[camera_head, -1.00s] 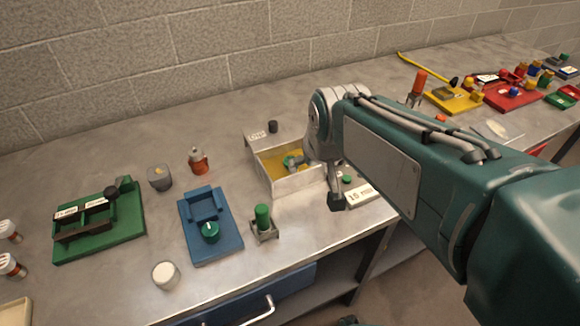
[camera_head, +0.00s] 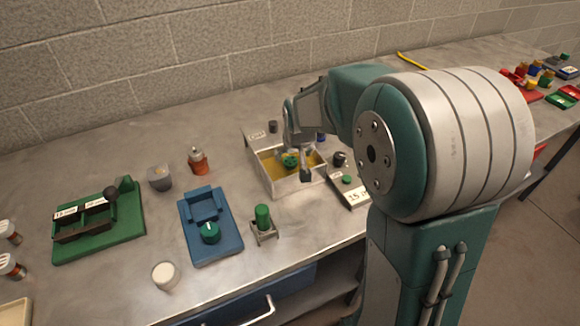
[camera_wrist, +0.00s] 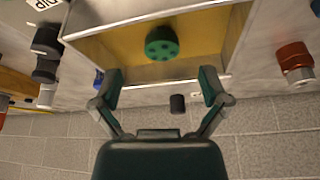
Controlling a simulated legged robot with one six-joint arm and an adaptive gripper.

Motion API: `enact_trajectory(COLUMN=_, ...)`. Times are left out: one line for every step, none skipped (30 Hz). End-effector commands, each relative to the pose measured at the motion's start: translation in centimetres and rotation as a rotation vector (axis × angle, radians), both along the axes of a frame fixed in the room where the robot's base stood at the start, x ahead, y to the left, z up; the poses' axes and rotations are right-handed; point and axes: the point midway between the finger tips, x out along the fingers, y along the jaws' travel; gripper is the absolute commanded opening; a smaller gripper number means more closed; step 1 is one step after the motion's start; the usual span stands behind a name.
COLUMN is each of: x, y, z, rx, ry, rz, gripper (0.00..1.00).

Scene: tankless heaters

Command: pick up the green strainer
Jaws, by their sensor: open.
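The green strainer (camera_wrist: 162,43) is a round disc with small holes, lying inside the open box with a yellow floor in the wrist view. In the head view the strainer (camera_head: 290,160) shows in the box, close to my gripper. The box (camera_head: 298,184) has pale metal walls. My gripper (camera_wrist: 160,85) is open and empty, its two fingers spread, with the strainer ahead of and between the fingertips. In the head view my gripper (camera_head: 302,172) hangs over the box and partly hides its inside. I cannot tell its exact height above the strainer.
A green-capped valve (camera_head: 263,222) and a blue fixture (camera_head: 210,235) stand left of the box. A green fixture (camera_head: 100,222) is at the far left. A labelled block (camera_head: 352,192) and a dark knob (camera_head: 339,159) are right of the box. The block wall (camera_head: 120,70) is behind.

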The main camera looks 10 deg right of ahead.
Motion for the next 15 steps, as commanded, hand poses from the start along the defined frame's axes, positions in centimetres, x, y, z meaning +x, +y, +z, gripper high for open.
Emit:
enact_trajectory(x=0.1, y=0.0, z=-0.4, rx=0.0, ry=0.001, rz=0.0, gripper=0.95)
enact_trajectory(x=0.2, y=0.0, z=-0.5, rx=0.0, ry=0.0, rz=0.0, gripper=0.95)
enact_trajectory(x=0.3, y=0.0, z=-0.8, rx=0.0, ry=0.0, rz=0.0, gripper=0.95)
enact_trajectory(x=0.4, y=0.0, z=-1.0, rx=0.0, ry=0.0, rz=0.0, gripper=0.95)
enact_trajectory(x=0.6, y=0.1, z=-1.4, rx=0.0, ry=0.002, rz=0.0, gripper=0.95)
enact_trajectory(x=0.8, y=0.1, z=-1.9, rx=0.0, ry=0.003, rz=0.001, gripper=0.95)
enact_trajectory(x=1.0, y=0.2, z=-2.3, rx=0.0, ry=0.003, rz=0.001, gripper=0.95)
enact_trajectory(x=1.2, y=0.2, z=-2.8, rx=0.0, ry=0.003, rz=0.001, gripper=0.95)
enact_trajectory(x=1.5, y=0.3, z=-3.4, rx=0.0, ry=0.004, rz=0.001, gripper=0.95)
enact_trajectory(x=1.7, y=0.3, z=-3.8, rx=0.0, ry=0.003, rz=0.001, gripper=0.95)
enact_trajectory(x=1.9, y=0.3, z=-4.1, rx=0.0, ry=0.002, rz=0.001, gripper=0.95)
enact_trajectory(x=2.1, y=0.3, z=-4.6, rx=0.0, ry=0.002, rz=0.001, gripper=0.95)
enact_trajectory(x=2.2, y=0.3, z=-4.8, rx=0.0, ry=0.002, rz=0.001, gripper=0.95)
enact_trajectory(x=2.3, y=0.3, z=-5.0, rx=0.0, ry=0.001, rz=0.0, gripper=0.95)
enact_trajectory(x=2.4, y=0.2, z=-5.2, rx=0.0, ry=-0.001, rz=0.0, gripper=0.95)
